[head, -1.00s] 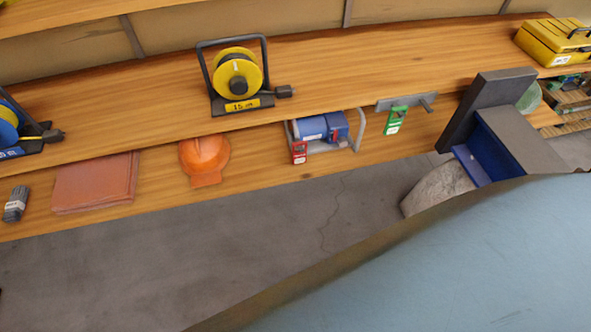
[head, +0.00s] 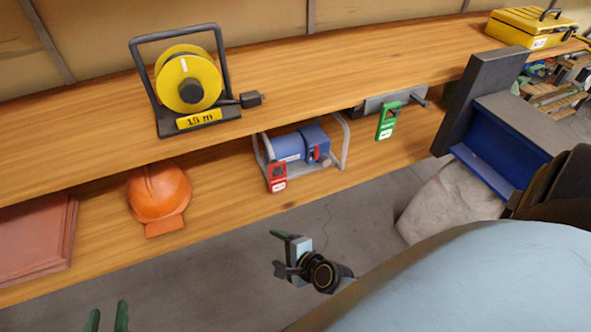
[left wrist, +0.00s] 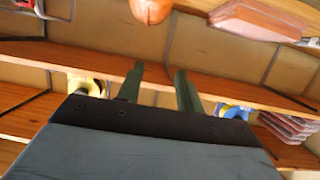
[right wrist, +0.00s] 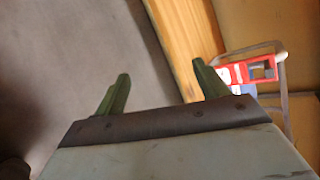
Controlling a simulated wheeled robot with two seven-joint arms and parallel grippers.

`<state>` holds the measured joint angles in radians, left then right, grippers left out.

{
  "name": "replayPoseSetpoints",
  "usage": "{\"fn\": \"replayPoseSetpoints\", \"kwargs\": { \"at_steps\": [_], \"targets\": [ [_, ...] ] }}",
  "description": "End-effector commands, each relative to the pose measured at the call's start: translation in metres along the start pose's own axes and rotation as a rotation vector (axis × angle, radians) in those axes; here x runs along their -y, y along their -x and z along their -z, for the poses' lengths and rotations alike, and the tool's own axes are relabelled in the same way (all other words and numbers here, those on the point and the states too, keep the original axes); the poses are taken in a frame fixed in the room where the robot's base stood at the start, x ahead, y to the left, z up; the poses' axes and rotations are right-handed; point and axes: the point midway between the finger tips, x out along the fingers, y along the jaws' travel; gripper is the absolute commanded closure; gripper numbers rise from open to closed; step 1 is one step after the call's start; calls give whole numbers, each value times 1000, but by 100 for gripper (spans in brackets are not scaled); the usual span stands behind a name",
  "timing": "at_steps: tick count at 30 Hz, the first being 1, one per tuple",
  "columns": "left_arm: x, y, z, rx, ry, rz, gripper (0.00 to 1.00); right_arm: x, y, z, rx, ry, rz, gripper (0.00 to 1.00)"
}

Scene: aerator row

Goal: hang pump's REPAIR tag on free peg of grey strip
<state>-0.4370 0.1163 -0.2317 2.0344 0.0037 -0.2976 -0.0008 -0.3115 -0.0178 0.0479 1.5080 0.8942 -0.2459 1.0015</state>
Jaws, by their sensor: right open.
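The red tag (head: 277,176) hangs at the front left of the blue pump (head: 298,147), on its grey frame, on the lower shelf. It also shows in the right wrist view (right wrist: 236,74). The grey strip (head: 378,103) is on the upper shelf's front edge. A green tag (head: 388,122) hangs on it, and a bare peg (head: 421,103) sticks out at its right end. My right gripper (head: 280,252) is open and empty, below and in front of the pump, apart from the tag. My left gripper (head: 107,316) is open and empty at the bottom left. The tags' lettering is too small to read.
A yellow cable reel (head: 190,85) stands on the upper shelf above. An orange helmet (head: 158,195) and reddish folded sheets (head: 35,238) lie on the lower shelf. A dark upright post with a blue part (head: 495,145) and a pale sack (head: 445,205) stand at right.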

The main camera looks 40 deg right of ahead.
Motion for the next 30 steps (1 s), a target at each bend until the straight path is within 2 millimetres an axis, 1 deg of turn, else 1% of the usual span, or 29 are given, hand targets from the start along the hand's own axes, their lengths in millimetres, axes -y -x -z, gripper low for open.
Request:
{"fn": "replayPoseSetpoints", "kwargs": {
  "at_steps": [1,2,3,6,9,10,12,17,20,30],
  "targets": [
    [-5,4,29,-134,4,-9,64,14,-12,11,-11,-220,103,27],
    [-7,9,50,-208,6,-13,64,25,-14,16,-14,-354,160,27],
    [-9,19,76,-301,10,-18,64,39,-16,24,-12,-521,231,27],
    [-13,46,128,-490,18,-28,64,64,-16,44,8,-867,377,27],
    [-14,70,161,-618,25,-34,64,78,-13,58,33,-1101,470,27],
    [-15,76,168,-643,26,-35,64,80,-12,61,39,-1149,490,27],
    [-15,85,178,-686,29,-37,64,85,-11,66,50,-1227,521,27],
    [-15,91,186,-717,30,-38,64,91,-15,70,60,-1276,539,27],
    [-16,92,187,-726,30,-39,64,95,-23,72,60,-1273,537,27],
    [-16,96,190,-788,31,-39,64,111,-59,82,58,-1269,535,27]
  ]
}}
